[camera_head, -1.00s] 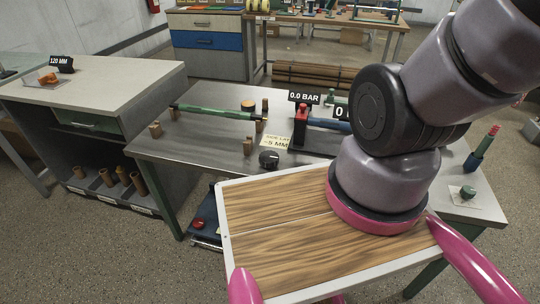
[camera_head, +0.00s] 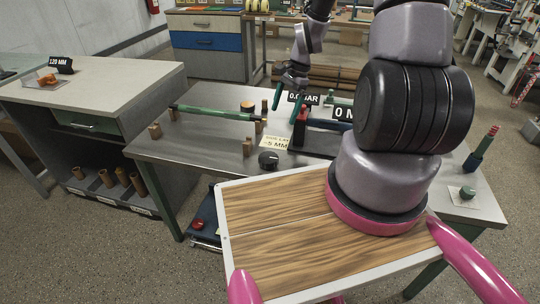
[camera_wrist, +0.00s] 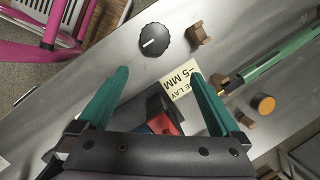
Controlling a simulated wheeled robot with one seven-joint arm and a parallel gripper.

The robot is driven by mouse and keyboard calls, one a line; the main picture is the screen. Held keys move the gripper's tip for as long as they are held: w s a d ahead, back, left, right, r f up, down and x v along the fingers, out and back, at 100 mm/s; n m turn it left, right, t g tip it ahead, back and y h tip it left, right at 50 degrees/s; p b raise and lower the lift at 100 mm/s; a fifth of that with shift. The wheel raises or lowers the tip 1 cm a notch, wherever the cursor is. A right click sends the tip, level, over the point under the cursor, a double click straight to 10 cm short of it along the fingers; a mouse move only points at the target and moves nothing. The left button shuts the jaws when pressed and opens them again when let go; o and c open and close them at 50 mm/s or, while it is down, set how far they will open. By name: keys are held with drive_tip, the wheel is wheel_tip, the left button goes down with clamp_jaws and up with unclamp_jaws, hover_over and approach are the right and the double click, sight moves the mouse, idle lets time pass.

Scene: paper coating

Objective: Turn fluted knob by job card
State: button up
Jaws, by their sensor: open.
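The black fluted knob (camera_head: 268,160) with a white pointer line sits on the steel table near its front edge. In the wrist view the knob (camera_wrist: 154,39) lies ahead of and between the lines of my fingers, apart from them. The job card (camera_head: 276,142) lies beside it and reads "-5 MM", with its first line partly legible as "SIDE LAY"; in the wrist view it shows upside down (camera_wrist: 180,82). My gripper (camera_head: 290,96) is open and empty, above the back of the table near the red-topped block. Its green fingers (camera_wrist: 157,82) are spread wide.
A red-topped dark block (camera_head: 301,118) stands behind the knob, with signs "0.0 BAR" and "0 M..." above, partly hidden. A green roller (camera_head: 215,112) and wooden blocks (camera_head: 155,131) are to the left. An orange-topped cylinder (camera_wrist: 263,103) stands near the roller's end. The "120 MM" sign (camera_head: 62,63) is on the left bench.

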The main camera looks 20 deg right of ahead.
drive_tip(key=m+y, duration=0.1)
drive_tip(key=m, duration=0.1)
approach(269, 157)
drive_tip(key=shift+g, duration=0.4)
drive_tip(key=x, duration=0.6)
drive_tip(key=w+x, duration=0.1)
drive_tip(key=x, duration=0.2)
drive_tip(key=shift+f, duration=0.1)
drive_tip(key=shift+c, duration=0.3)
drive_tip(key=c, duration=1)
